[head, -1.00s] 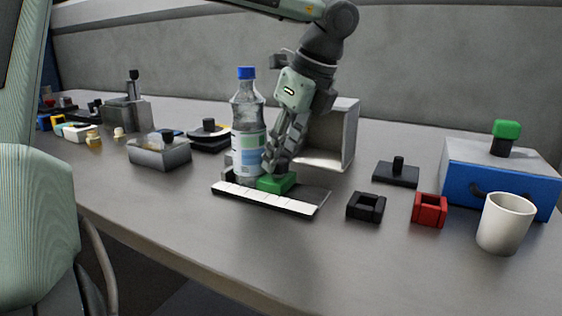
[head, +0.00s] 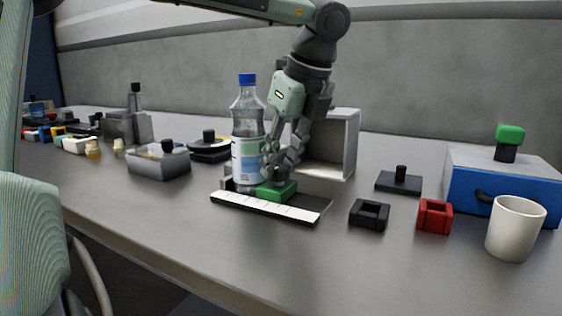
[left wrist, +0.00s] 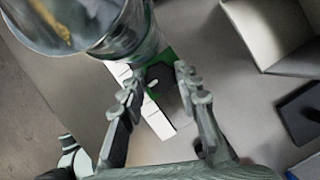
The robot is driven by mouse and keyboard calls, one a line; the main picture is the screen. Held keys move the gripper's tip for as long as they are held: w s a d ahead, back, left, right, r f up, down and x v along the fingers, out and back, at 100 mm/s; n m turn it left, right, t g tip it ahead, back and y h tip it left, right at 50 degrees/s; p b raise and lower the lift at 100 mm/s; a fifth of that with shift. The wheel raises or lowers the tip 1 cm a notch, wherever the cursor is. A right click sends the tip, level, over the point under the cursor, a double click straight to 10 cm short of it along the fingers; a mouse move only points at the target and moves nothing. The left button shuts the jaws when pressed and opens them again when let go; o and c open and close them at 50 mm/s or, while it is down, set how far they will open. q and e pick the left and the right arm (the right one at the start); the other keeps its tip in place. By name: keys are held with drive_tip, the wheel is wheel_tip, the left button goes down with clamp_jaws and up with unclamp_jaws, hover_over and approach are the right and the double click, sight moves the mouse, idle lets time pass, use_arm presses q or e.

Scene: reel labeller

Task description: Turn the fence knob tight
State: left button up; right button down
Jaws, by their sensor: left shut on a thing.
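The green fence (head: 279,190) sits on a dark base with a white scale strip (head: 262,207). It also shows in the left wrist view (left wrist: 170,53). My left gripper (head: 271,172) comes down from above, with its fingertips just over the fence. It is shut on the fence knob (left wrist: 164,77), a dark piece with a white mark on top of the fence; the fingers mostly hide it in the head view. A clear bottle (head: 248,120) with a blue cap stands upright close to the left of the gripper. My right gripper is not in view.
An open grey box (head: 349,145) stands behind the arm. To the right are black (head: 369,214) and red (head: 435,216) square holders, a blue box (head: 525,194) and a white mug (head: 515,229). A metal tray (head: 158,164) lies left. The table front is clear.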

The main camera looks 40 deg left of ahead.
use_arm(q)
drive_tip(key=o, duration=1.2)
drive_tip(key=shift+c, duration=0.2)
drive_tip(key=v, duration=1.2)
